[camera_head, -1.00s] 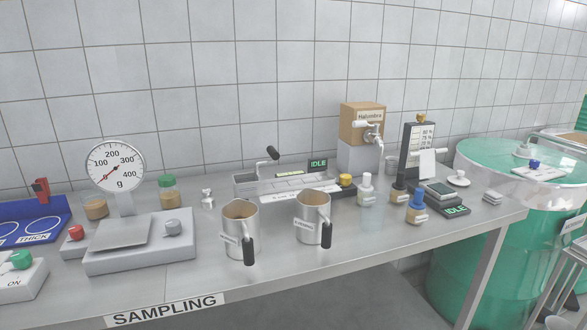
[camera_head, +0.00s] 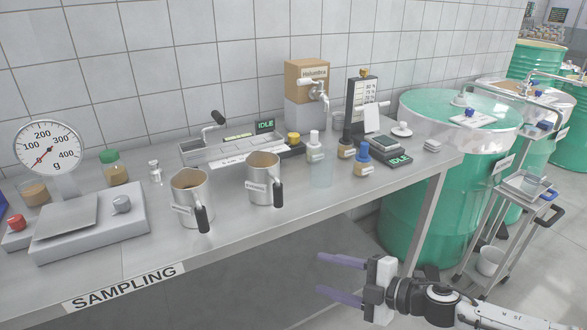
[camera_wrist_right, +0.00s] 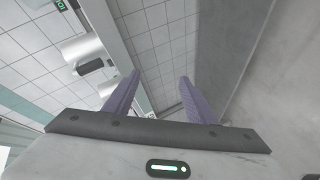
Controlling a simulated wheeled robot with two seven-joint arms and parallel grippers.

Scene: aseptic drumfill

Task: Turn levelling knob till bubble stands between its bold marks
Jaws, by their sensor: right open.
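A long metal trough (camera_head: 232,150) with a black-handled lever stands at the back of the bench. I cannot tell which is the levelling knob. The bubble and its bold marks cannot be made out. My right gripper (camera_head: 322,275) is open and empty, its purple fingers pointing left in front of the bench, apart from both knobs. Its fingers also show in the right wrist view (camera_wrist_right: 160,77). My left gripper is not in view.
Two metal mugs (camera_head: 190,198) (camera_head: 263,180) stand near the bench's front edge, before the trough. Small bottles (camera_head: 314,148) (camera_head: 362,157) stand right of the yellow knob. A green drum (camera_head: 408,205) and a trolley (camera_head: 520,188) are at the right.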

